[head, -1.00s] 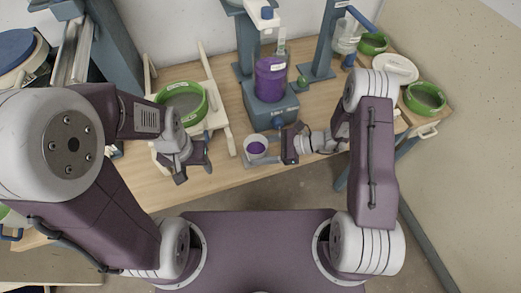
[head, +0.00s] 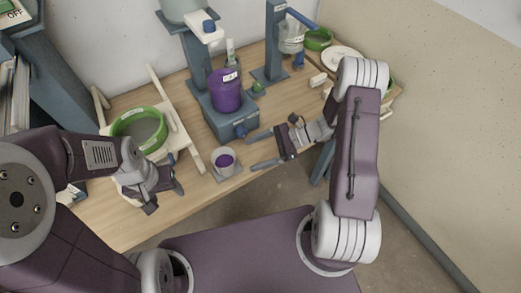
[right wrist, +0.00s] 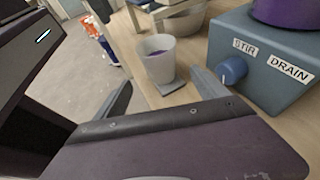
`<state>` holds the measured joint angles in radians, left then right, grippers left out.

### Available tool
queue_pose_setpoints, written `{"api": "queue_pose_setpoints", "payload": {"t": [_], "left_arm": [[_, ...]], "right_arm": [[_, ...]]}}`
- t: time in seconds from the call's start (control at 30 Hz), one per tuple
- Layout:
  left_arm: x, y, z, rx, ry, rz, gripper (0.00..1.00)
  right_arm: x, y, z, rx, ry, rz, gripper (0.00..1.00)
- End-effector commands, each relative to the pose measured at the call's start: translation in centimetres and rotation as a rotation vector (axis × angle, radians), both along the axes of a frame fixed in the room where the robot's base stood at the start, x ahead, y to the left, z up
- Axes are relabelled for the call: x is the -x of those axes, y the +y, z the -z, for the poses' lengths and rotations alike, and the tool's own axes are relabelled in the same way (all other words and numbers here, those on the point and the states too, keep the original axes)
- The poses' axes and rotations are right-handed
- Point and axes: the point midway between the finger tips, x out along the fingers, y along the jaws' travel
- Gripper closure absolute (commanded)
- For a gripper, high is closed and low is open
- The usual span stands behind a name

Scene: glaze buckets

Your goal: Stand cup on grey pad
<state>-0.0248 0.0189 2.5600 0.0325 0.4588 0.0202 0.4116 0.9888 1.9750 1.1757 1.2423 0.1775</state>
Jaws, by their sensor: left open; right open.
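The cup (head: 225,160), pale and holding purple liquid, stands upright near the table's front edge. In the right wrist view the cup (right wrist: 160,56) appears to rest on the thin grey pad (right wrist: 172,88). The pad (head: 231,174) shows around the cup's base in the head view. My right gripper (head: 250,151) is open and empty, to the right of the cup, its fingers pointing toward it with a small gap. My left gripper (head: 165,196) is open and empty near the front edge, left of the cup.
A blue-grey stand (head: 226,116) with a purple bucket (head: 226,92) and a blue knob is behind the cup. A green-rimmed sieve (head: 139,130) rests on a wooden frame (head: 188,140) at left. A white plate (head: 342,58) lies at back right.

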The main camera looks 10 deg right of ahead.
Motion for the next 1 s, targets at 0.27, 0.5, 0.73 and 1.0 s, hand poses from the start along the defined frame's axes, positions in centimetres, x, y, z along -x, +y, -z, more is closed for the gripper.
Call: {"api": "queue_pose_setpoints", "payload": {"t": [0.27,0.5,0.73,1.0], "left_arm": [[0.0,0.0,0.0,0.000,0.000,0.000,0.41],[0.0,0.0,0.0,0.000,0.000,0.000,0.41],[0.0,0.0,0.0,0.000,0.000,0.000,0.41],[0.0,0.0,0.0,0.000,0.000,0.000,0.41]], "right_arm": [[0.2,-2.2,-0.9,0.001,0.000,0.000,0.17],[5.9,-1.4,-1.6,0.284,-0.136,-0.356,0.17],[11.1,-6.6,-3.3,0.836,-0.646,-1.078,0.17],[9.8,-8.1,-5.3,1.038,-0.968,-1.371,0.17]]}}
